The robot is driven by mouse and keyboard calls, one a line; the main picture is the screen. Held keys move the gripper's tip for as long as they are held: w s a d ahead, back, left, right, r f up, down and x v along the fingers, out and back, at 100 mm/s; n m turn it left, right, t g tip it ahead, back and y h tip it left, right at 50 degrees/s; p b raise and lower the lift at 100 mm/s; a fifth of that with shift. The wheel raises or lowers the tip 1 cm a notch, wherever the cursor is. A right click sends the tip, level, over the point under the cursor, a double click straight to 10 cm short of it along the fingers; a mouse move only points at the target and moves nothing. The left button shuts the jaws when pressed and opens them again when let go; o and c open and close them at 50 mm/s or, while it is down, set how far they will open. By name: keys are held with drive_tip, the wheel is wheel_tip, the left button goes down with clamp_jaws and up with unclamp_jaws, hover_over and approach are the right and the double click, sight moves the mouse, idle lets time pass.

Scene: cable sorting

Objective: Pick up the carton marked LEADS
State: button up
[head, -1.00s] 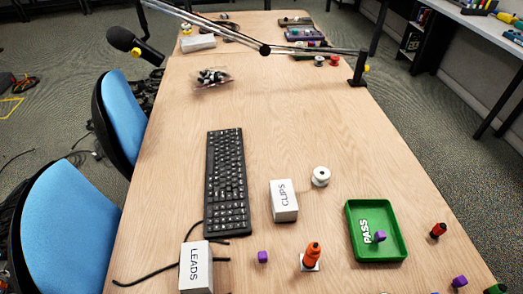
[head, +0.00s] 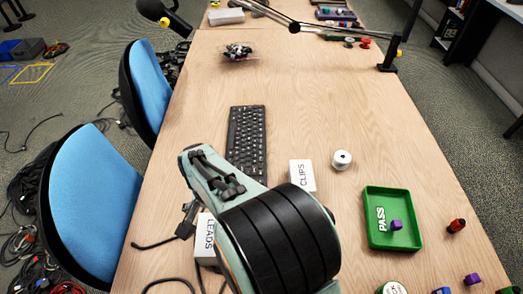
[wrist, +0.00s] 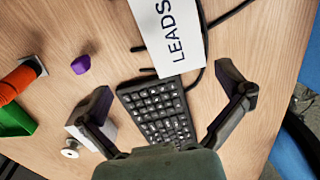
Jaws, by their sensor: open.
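The white carton marked LEADS (head: 205,245) lies at the near left of the table in the head view, partly hidden by my arm. In the wrist view the LEADS carton (wrist: 170,38) is at the top middle, its label readable and its upper end cut off by the frame. My gripper (wrist: 165,79) is open and empty, its fingers apart on either side of the view. The carton shows ahead of the fingers, roughly between them and not touched as far as I can see. In the head view my gripper is mostly hidden behind my arm.
A black keyboard (head: 248,140) lies beyond the LEADS carton. The CLIPS carton (head: 302,175), white spool (head: 341,160) and green PASS tray (head: 372,242) are to the right. Dark cables (head: 150,245) run beside the LEADS carton. A purple block (wrist: 81,64) and orange object (wrist: 17,84) show too.

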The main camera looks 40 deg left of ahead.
drive_tip(key=shift+s+a+f+n, duration=0.1)
drive_tip(key=shift+s+f+n, duration=0.1)
drive_tip(key=shift+s, duration=0.3)
drive_tip(key=shift+s+a+f+n, duration=0.1)
drive_tip(key=shift+s+f, duration=0.05)
drive_tip(key=shift+s, duration=0.35)
drive_tip(key=shift+s+f, duration=0.2)
drive_tip(key=shift+f, duration=0.1)
wheel_tip(320, 180, down, 6)
drive_tip(key=shift+r, duration=0.1)
drive_tip(key=c, duration=1.3)
